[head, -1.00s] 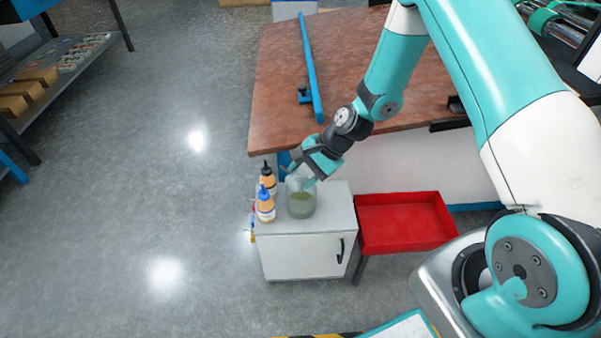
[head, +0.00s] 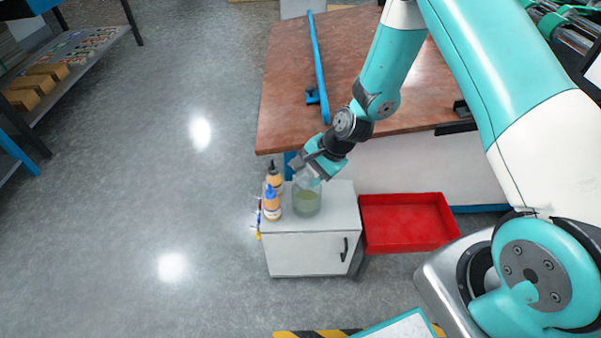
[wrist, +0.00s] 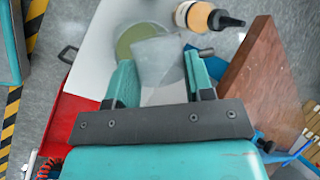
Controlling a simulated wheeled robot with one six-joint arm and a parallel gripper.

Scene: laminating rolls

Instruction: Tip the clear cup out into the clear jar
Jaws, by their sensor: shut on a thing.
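The clear jar (head: 306,204) stands upright on top of a small white cabinet, with greenish contents in its lower part. It also shows in the wrist view (wrist: 127,44), behind the cup. My gripper (head: 318,166) is above the jar's mouth. In the wrist view my gripper (wrist: 160,80) has its two teal fingers shut on the clear cup (wrist: 157,60). The cup overlaps the jar's opening there. In the head view the cup (head: 304,178) is small and partly hidden by my gripper, and it looks tilted. I cannot tell what is in it.
A bottle with a black cap (head: 274,182) and one with a blue cap (head: 271,207) stand close left of the jar on the cabinet (head: 305,255). A red tray (head: 405,225) is to the right. The brown table (head: 285,110) is behind.

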